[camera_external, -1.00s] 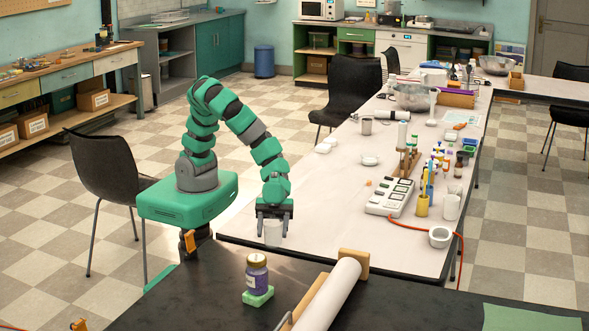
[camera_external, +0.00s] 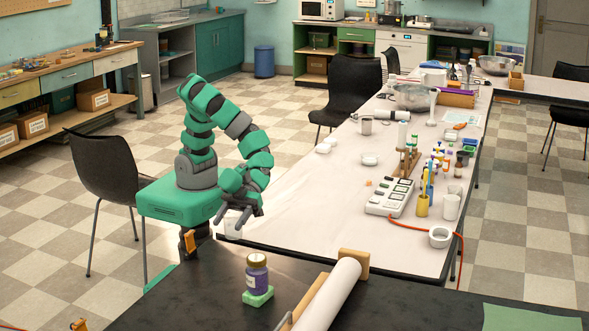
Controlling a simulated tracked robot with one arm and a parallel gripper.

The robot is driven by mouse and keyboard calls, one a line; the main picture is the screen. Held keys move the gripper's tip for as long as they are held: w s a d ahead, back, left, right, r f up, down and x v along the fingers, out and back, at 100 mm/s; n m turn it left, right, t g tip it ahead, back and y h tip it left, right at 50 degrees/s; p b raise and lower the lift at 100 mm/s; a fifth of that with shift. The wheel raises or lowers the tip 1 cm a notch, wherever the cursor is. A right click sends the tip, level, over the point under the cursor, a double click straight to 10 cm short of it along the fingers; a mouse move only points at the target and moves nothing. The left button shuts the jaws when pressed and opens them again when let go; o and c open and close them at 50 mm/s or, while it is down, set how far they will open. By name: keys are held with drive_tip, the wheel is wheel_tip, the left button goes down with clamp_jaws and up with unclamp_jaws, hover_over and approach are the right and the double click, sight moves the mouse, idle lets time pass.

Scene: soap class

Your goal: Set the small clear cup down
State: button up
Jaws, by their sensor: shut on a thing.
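The small clear cup (camera_external: 231,227) looks pale and whitish. It is at the near left end of the long white table (camera_external: 330,215), close to my base. My gripper (camera_external: 233,216) is tilted down and shut on the cup, with a finger on either side of it. The fingers hide part of the cup. I cannot tell whether the cup's bottom touches the table or hangs just above or beside its edge.
A dark bench (camera_external: 200,290) in front holds a purple-labelled jar (camera_external: 257,273) on a green block and a white roll (camera_external: 328,297). A white power strip (camera_external: 390,197) and bottles stand farther right. The near middle of the white table is clear.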

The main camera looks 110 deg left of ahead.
drive_tip(key=s+d+r+m+g+y, duration=0.1)
drive_tip(key=s+d+r+m+g, duration=0.1)
drive_tip(key=s+d+m+g, duration=0.4)
drive_tip(key=shift+n+t+y, duration=0.3)
drive_tip(key=shift+n+t, duration=0.3)
drive_tip(key=shift+n, duration=0.2)
drive_tip(key=f+b, duration=0.1)
drive_tip(key=f, duration=0.2)
drive_tip(key=s+d+f+b, duration=0.1)
drive_tip(key=f, duration=0.3)
drive_tip(key=s+d+f+b, duration=0.1)
drive_tip(key=f, duration=0.2)
drive_tip(key=shift+d+f, duration=0.1)
drive_tip(key=shift+f, duration=0.2)
drive_tip(key=o, duration=1)
drive_tip(key=shift+c, duration=0.2)
